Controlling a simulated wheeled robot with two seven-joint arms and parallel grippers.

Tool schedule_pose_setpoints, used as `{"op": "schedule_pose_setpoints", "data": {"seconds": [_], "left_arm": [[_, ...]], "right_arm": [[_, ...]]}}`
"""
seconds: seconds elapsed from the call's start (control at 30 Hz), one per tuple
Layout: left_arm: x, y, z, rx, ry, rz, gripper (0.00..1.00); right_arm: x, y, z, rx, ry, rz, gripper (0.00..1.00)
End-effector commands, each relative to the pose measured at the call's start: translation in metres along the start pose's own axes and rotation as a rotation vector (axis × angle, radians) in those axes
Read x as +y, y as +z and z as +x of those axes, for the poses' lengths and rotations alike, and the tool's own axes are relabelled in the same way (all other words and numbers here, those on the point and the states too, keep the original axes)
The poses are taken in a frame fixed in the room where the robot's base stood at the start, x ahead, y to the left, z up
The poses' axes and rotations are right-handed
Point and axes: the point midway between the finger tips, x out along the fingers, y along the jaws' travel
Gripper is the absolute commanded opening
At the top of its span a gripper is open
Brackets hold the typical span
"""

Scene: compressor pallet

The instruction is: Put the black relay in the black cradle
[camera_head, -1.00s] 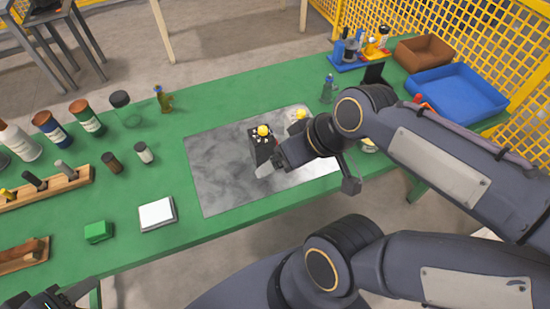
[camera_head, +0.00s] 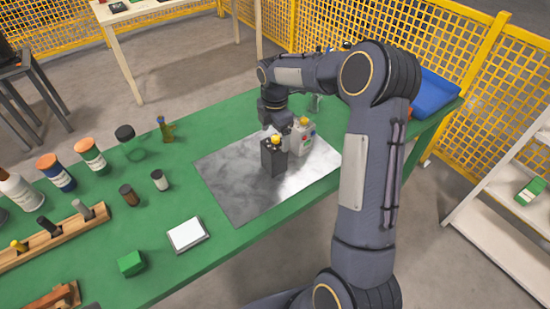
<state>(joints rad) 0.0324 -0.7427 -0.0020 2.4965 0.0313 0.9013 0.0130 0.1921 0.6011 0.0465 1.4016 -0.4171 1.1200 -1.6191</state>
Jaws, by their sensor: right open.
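A black box-shaped block (camera_head: 273,158) with a yellow knob on top stands upright on the grey metal plate (camera_head: 228,178). I cannot tell whether it is the black relay or the black cradle, and I cannot make out the other one. My right gripper (camera_head: 285,125) is open. It points down just above and behind the black block, partly hidden by it and by my own arm; contact cannot be told. A pale bottle-like container (camera_head: 302,138) with a yellow cap stands just right of the block. My left gripper is out of view.
On the green table (camera_head: 165,268), a white square pad (camera_head: 187,235) and a green block (camera_head: 131,263) lie at the front. Bottles and jars (camera_head: 91,157) and a wooden tool rack (camera_head: 60,236) stand left. A blue bin (camera_head: 432,94) is at the far right, partly behind my arm.

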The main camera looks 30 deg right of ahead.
Motion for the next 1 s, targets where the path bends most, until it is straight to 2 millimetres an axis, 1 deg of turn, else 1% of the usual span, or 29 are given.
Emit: {"op": "schedule_pose_setpoints", "data": {"seconds": [0.17,0.3,0.4,0.5,0.7,0.77,1.0], "left_arm": [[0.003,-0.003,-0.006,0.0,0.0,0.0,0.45],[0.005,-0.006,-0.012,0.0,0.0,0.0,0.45],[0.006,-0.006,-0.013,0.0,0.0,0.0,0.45],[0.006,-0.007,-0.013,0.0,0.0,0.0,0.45],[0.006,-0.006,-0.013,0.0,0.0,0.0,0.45],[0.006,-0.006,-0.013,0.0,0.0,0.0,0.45],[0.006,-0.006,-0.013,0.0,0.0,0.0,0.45]], "right_arm": [[-0.002,-0.001,0.02,0.001,-0.004,0.001,0.85],[-0.004,-0.001,0.041,0.002,-0.004,0.002,0.85],[-0.004,0.0,0.055,0.001,-0.003,0.003,0.85],[-0.004,0.0,0.06,0.0,0.0,0.003,0.85],[-0.003,0.0,0.061,0.001,0.001,0.004,0.85],[-0.003,0.0,0.061,0.001,0.001,0.004,0.79],[-0.003,0.0,0.061,0.001,0.001,0.003,0.47]]}}
